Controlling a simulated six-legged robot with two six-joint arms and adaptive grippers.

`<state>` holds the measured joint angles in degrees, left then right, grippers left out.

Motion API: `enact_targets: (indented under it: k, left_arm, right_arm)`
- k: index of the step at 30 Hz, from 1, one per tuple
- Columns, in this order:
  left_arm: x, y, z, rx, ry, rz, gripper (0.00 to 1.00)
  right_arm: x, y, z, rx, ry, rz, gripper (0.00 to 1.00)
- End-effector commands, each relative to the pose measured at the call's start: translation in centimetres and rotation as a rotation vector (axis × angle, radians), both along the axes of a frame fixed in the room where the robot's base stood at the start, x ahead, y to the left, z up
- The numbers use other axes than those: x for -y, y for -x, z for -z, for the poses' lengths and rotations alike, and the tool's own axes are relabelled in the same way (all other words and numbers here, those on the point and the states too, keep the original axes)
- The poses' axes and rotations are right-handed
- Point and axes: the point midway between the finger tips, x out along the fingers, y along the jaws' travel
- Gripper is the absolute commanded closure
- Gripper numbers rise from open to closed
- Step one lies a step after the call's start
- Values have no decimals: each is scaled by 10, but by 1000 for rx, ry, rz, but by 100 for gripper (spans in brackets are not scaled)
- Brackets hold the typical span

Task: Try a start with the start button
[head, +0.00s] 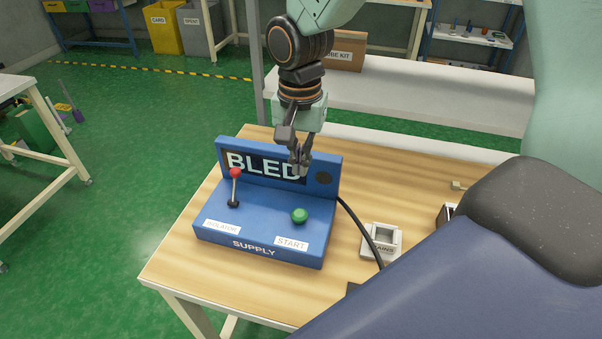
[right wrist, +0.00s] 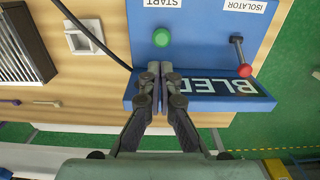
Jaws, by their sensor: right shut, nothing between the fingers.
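The blue supply box (head: 262,249) sits on the wooden table, with a raised back panel whose display (head: 262,166) reads "BLED". The green start button (head: 300,215) is on its top behind the START label. It also shows in the right wrist view (right wrist: 161,37). The red-knobbed isolator lever (head: 235,174) stands up on the left. My right gripper (head: 300,168) is shut and empty, in front of the display and above the button, apart from it in the picture. Its closed fingertips (right wrist: 160,66) show just below the button in the right wrist view. My left gripper is not in view.
A black cable runs from the box past a pale square socket block (head: 381,241) marked "AINS". A dark vented unit (right wrist: 22,45) lies beyond it. My own dark blue body covers the lower right. A white bench (head: 400,95) stands behind.

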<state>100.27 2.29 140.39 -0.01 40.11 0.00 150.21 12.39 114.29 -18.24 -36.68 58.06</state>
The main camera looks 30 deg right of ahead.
Motion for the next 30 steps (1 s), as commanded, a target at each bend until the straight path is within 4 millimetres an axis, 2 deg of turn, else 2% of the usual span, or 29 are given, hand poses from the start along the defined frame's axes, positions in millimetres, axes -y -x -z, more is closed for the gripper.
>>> enact_targets:
  k: [3, 16, 22, 30]
  left_arm:
    - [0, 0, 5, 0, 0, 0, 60]
    - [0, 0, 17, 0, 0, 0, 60]
    - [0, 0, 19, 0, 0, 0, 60]
    - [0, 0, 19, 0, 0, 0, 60]
  right_arm:
    - [0, 1, 25, -6, -1, 0, 100]
    - [2, -1, 101, -4, 0, -1, 100]
    - [2, -1, 119, -2, -1, 0, 100]
    - [1, -2, 123, 0, -1, 0, 100]
